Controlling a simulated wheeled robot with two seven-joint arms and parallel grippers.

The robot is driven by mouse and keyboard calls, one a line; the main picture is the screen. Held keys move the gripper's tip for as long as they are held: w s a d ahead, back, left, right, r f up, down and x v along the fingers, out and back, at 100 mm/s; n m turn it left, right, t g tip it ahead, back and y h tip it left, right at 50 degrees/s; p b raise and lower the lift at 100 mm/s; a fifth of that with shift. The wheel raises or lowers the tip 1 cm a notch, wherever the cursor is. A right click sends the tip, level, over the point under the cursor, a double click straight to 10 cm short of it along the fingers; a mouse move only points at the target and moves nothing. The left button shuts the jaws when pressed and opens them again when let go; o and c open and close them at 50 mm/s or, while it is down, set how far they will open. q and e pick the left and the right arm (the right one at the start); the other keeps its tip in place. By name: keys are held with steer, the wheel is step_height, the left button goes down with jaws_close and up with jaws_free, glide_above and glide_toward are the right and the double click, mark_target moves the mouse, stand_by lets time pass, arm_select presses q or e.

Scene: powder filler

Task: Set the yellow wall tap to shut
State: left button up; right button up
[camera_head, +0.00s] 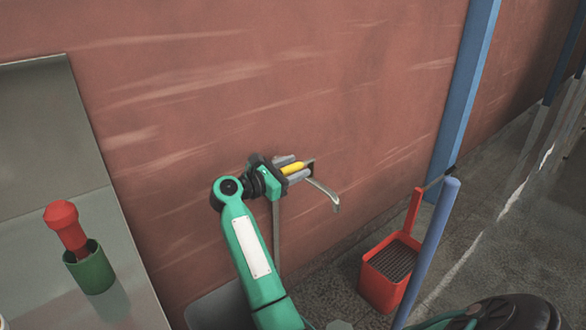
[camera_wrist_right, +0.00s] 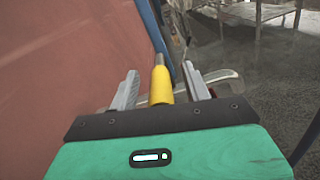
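The yellow tap handle (camera_head: 293,168) is at the red-brown wall, on a fitting with a thin curved grey spout (camera_head: 326,195). My right gripper (camera_head: 296,168) reaches it with its two grey fingers on either side of the handle. In the right wrist view the yellow handle (camera_wrist_right: 161,86) lies between the fingers (camera_wrist_right: 160,88), with a visible gap on each side, so the gripper is open around it. Part of the tap's mount is hidden behind the gripper. My left gripper does not show in either view.
A red bucket (camera_head: 378,287) with a dark grating stands on the floor right of the tap, near a blue pole (camera_head: 428,250). A green cup (camera_head: 90,268) holding a red-handled tool (camera_head: 66,227) stands on the grey surface at left. A blue post (camera_head: 463,100) runs up the wall.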

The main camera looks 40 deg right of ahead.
steer(key=shift+a, duration=0.1)
steer(key=a, duration=0.7)
steer(key=shift+a, duration=0.15)
steer(key=shift+r, duration=0.1)
